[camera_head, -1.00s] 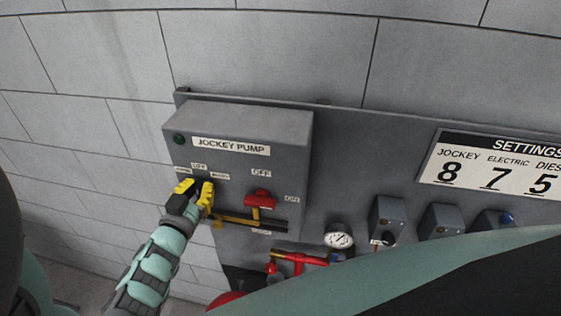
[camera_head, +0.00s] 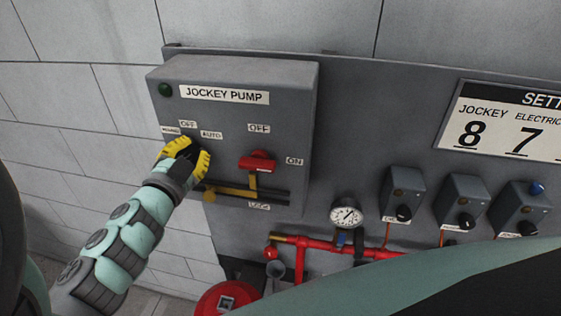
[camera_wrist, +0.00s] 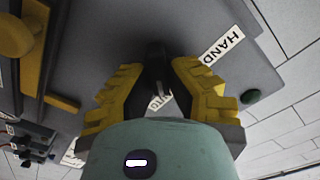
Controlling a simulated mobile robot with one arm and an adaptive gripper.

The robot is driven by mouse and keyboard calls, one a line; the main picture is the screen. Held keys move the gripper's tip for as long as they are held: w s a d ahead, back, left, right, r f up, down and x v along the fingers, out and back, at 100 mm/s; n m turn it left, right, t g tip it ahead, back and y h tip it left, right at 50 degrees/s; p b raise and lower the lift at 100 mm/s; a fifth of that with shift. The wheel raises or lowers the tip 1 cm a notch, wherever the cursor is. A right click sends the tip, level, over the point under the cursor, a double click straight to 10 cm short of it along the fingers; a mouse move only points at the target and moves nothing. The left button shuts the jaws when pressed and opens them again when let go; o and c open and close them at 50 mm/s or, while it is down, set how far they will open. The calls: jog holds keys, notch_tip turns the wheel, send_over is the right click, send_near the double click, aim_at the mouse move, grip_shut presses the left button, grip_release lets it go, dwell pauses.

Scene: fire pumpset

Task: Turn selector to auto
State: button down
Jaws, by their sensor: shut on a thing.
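The grey jockey pump box (camera_head: 230,115) is on a panel against the wall. Its selector is mostly hidden by my gripper (camera_head: 187,153) in the head view, below the HAND, OFF and AUTO labels (camera_head: 211,135). In the wrist view, my gripper's yellow fingers (camera_wrist: 155,82) are shut on the dark selector knob (camera_wrist: 156,70), one on each side. The HAND label (camera_wrist: 223,45) shows beside one finger. Another label is partly hidden between the fingers. I cannot tell for certain which mark the knob points to.
A red switch handle (camera_head: 258,162) with OFF and ON labels is right of the selector. A yellow lever bar (camera_head: 232,192) runs below. A gauge (camera_head: 346,214), red pipes (camera_head: 310,244) and small grey knob boxes (camera_head: 402,190) are to the right.

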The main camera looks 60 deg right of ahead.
jog(key=shift+w+f, duration=0.1)
jog(key=shift+f, duration=0.05)
dwell(0.4)
jog(key=c, duration=1)
grip_release()
jog(key=shift+d, duration=0.1)
jog(key=shift+o, duration=0.2)
jog(key=v, duration=1.2)
